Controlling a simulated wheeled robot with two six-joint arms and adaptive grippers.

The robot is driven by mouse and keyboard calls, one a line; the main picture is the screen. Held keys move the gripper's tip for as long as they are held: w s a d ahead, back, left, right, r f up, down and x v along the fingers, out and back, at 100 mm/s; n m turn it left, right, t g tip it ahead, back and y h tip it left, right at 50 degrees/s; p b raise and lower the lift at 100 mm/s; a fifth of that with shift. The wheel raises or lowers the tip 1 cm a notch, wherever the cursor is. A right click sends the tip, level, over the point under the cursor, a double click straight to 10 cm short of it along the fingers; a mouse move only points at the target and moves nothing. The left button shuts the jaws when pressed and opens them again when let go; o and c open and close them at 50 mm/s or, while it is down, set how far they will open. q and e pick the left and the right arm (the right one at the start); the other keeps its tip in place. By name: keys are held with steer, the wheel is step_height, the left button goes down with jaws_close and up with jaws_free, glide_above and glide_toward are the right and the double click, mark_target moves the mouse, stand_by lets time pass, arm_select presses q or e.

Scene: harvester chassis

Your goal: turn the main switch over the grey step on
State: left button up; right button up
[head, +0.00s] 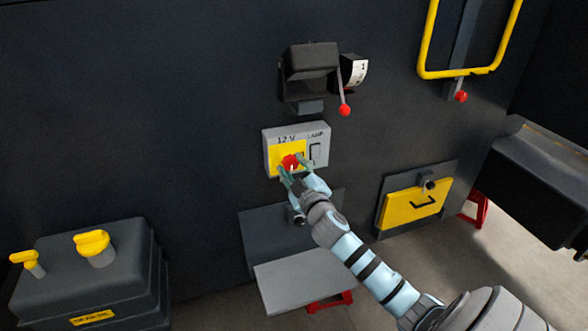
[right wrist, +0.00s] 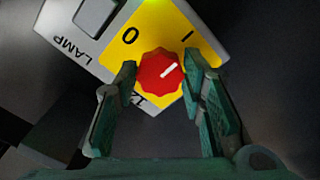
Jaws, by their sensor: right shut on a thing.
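The main switch is a red knob (head: 290,161) on a yellow plate of a grey panel (head: 321,134) marked "12 V" and "LAMP", above the grey step (head: 300,278). In the right wrist view the red knob (right wrist: 158,75) has a white mark slanting up and right, on the side of the "I" and away from the "0". My right gripper (head: 292,171) is shut on the knob, one finger at each side, as the right wrist view also shows (right wrist: 160,80). My left gripper is out of view.
A rocker switch (head: 316,151) sits right of the knob. Above is a black box with a red-tipped lever (head: 344,109). A yellow drawer (head: 414,204) is at right, a dark tank with yellow caps (head: 92,244) at left.

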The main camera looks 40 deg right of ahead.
steer(key=o, duration=1.1)
steer(key=shift+o, duration=0.2)
steer(key=v, duration=1.2)
